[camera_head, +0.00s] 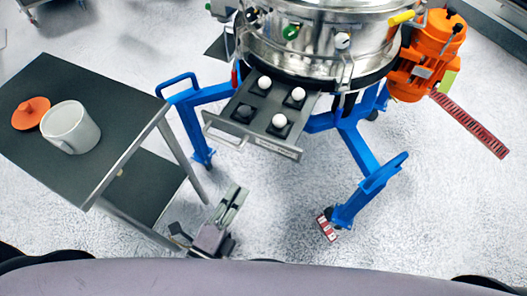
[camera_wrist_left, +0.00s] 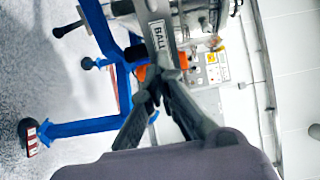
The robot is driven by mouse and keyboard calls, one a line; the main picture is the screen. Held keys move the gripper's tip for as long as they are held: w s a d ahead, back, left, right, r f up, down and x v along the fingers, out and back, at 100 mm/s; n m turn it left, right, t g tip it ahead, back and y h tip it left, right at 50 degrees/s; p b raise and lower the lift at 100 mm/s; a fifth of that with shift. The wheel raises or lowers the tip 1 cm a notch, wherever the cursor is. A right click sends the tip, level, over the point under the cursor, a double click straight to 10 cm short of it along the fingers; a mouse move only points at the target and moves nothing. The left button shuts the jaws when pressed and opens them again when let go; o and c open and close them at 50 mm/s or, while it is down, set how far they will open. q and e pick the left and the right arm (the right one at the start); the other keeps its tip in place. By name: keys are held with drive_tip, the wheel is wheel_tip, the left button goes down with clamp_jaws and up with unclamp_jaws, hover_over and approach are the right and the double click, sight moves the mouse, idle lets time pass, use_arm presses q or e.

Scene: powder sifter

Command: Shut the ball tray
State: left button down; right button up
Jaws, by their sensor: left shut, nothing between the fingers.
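The ball tray (camera_head: 265,125) is a grey drawer under the steel powder sifter (camera_head: 320,40), pulled out toward me. Three white balls sit in its dark recesses, and one recess at the front left is empty. A bar handle runs along its left front. My left gripper (camera_head: 234,194) is below and in front of the tray, apart from it, with shut, empty fingers. In the left wrist view, the fingers (camera_wrist_left: 155,88) show close together, with the tray's front (camera_wrist_left: 157,35), lettered "BALL", beyond them. My right gripper does not show.
A dark two-level table (camera_head: 75,185) stands at left with a white mug (camera_head: 69,128) and an orange lid (camera_head: 31,113). The sifter's blue legs (camera_head: 365,165) spread out on both sides. An orange motor (camera_head: 425,55) is at right. Floor in front of the tray is clear.

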sight(266, 144)
use_arm(q)
drive_tip(key=p+x, duration=0.2)
drive_tip(key=x, duration=0.9)
drive_tip(key=shift+w+r, duration=0.1)
drive_tip(key=shift+w, duration=0.15)
drive_tip(key=shift+x, duration=0.8)
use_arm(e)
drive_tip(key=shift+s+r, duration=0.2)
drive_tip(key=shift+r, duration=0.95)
